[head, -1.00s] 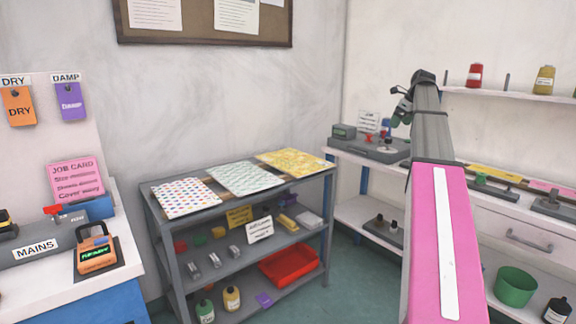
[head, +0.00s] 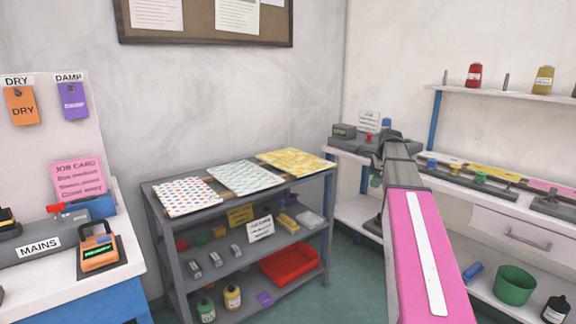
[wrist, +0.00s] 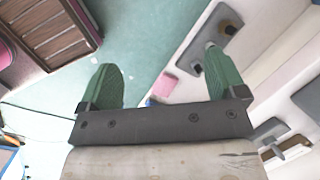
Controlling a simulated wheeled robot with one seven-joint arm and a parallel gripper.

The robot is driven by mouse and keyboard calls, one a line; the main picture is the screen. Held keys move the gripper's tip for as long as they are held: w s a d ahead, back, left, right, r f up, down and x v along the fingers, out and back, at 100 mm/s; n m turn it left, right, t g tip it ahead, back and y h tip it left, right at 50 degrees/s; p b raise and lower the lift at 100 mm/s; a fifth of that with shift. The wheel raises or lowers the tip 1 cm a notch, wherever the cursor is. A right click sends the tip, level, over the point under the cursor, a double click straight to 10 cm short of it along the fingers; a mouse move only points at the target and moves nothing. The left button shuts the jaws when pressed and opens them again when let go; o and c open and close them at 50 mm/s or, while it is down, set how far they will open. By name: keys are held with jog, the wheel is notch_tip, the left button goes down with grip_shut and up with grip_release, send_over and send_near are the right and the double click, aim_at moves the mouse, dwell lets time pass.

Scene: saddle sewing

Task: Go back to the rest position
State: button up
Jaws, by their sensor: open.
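My gripper (wrist: 165,85) shows in the wrist view with its two green fingers wide apart and nothing between them. Beyond the fingers are the teal floor (wrist: 150,45) and a white bench surface. In the head view my pink and grey arm reaches forward over the right bench's left end. The fingers are mostly hidden there behind the arm's end.
The right bench (head: 480,215) carries fixtures and colored pieces, with a shelf (head: 520,95) of thread spools above. A grey rack (head: 335,210) holds three patterned sheets and a red tray (head: 290,263). A green bucket (head: 515,285) stands low at right. The left bench holds an orange padlock (head: 98,250).

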jog(key=s+a+f+n, duration=0.5)
jog(key=s+f, duration=0.3)
jog(key=f, duration=0.2)
jog(key=s+a+f+n+g+h, duration=0.1)
jog(key=s+a+f+n, duration=0.4)
jog(key=s+f+n, duration=0.3)
jog(key=s+a+f+n+g+h, duration=0.1)
jog(key=s+a+f+n, duration=0.5)
jog(key=s+f, duration=0.4)
notch_tip(320, 180, down, 2)
jog(key=shift+s+f+n, duration=0.1)
jog(key=shift+s+n, duration=0.05)
jog(key=shift+n, duration=0.25)
